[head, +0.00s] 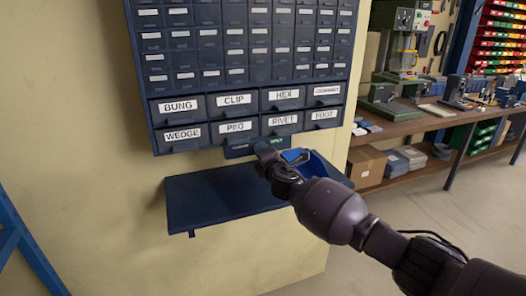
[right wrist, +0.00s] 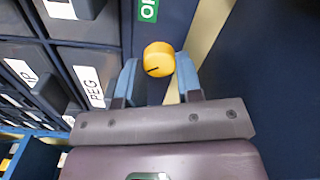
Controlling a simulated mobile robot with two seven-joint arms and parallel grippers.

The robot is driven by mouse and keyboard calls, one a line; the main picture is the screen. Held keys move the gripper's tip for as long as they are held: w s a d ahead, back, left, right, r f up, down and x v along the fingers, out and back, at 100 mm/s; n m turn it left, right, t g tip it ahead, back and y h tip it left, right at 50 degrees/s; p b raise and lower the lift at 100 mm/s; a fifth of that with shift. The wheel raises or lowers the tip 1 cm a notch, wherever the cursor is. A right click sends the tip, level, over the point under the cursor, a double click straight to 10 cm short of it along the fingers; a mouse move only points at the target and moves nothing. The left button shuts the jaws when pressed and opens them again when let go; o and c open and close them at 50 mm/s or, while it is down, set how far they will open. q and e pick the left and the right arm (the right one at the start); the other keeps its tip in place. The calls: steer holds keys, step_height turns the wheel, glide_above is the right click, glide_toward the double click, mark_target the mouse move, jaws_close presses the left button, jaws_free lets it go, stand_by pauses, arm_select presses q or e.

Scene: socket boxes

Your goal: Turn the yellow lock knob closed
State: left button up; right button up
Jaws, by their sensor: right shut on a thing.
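The yellow lock knob (right wrist: 159,57) shows in the right wrist view as a round cap with a dark line on its face. It sits between the two blue fingers of my right gripper (right wrist: 158,72), which is shut on it. In the head view my right gripper (head: 270,156) is at the lower edge of the drawer cabinet (head: 151,112), and its hand hides the knob. My left gripper is not in view.
Labelled drawers, including PEG (head: 237,132) and RIVET (head: 283,126), sit just above my right gripper. A dark blue shelf (head: 205,200) juts out below it. A blue bin (head: 318,165) is close behind my right wrist. A wooden workbench (head: 410,125) stands at the right.

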steer(key=shift+n+p, duration=0.85)
steer(key=shift+n, duration=2.15)
steer(key=shift+f, duration=0.1)
steer(key=o, duration=0.9)
steer(key=shift+o, duration=0.2)
